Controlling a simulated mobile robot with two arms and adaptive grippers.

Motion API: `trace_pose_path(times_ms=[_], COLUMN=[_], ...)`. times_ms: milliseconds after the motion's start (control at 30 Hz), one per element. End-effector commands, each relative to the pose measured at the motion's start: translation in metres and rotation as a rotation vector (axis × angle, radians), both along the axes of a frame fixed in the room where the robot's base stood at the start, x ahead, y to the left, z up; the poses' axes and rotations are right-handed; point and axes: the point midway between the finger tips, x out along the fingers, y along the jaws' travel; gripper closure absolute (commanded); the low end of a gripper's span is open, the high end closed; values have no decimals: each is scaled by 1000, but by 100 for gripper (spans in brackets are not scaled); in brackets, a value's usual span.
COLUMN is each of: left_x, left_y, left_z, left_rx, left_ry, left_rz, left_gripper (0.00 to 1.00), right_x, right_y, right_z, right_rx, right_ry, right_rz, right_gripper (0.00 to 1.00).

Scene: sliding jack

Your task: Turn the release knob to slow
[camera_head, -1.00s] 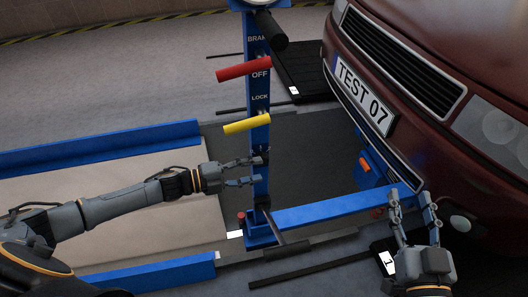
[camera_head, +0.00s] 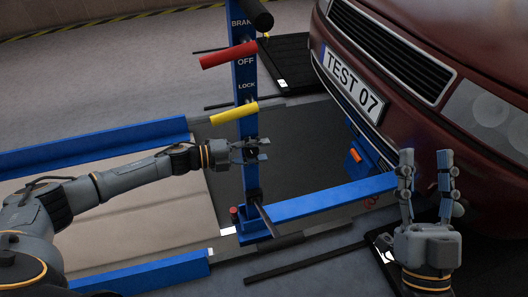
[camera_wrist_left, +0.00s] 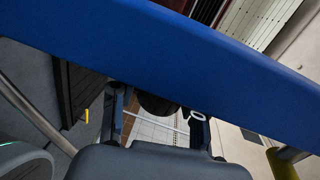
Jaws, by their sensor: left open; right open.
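The blue jack column (camera_head: 246,100) stands upright left of the car, with the labels BRAKE, OFF and LOCK on it. In the left wrist view a dark round knob (camera_wrist_left: 157,105) shows between the fingers, partly hidden by the blue beam; I cannot read any slow marking. My left gripper (camera_head: 264,150) is open at the column below the yellow handle; it also shows in the left wrist view (camera_wrist_left: 156,118). Whether its fingers touch the knob I cannot tell. My right gripper (camera_head: 426,165) is open and empty, fingers up, in front of the car's bumper.
A red handle (camera_head: 228,55) and a yellow handle (camera_head: 234,112) stick out from the column above my left gripper. A blue beam (camera_head: 330,198) runs right from the column's foot. The dark red car (camera_head: 440,110) fills the right side.

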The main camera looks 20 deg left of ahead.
Motion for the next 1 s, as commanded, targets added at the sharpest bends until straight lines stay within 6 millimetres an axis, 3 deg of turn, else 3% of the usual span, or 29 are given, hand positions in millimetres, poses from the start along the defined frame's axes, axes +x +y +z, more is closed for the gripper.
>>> trace_pose_path(times_ms=[200,467,500,700,1000], left_x=[9,9,9,9,9], left_y=[-13,-14,-14,-14,-13], left_z=[-3,-3,-3,-3,-3], left_rx=[1,1,1,1,1], left_ry=[0,0,0,0,2], left_rz=[0,1,1,1,1], left_gripper=[55,55,57,98,100], right_x=[-9,-10,-10,-10,-10], right_y=[-1,-1,-1,-1,-1], right_z=[11,12,12,12,12], right_rx=[23,25,25,25,24], right_ry=[-77,-85,-84,-84,-84], right_rz=[4,4,4,4,4], right_gripper=[55,55,55,55,55])
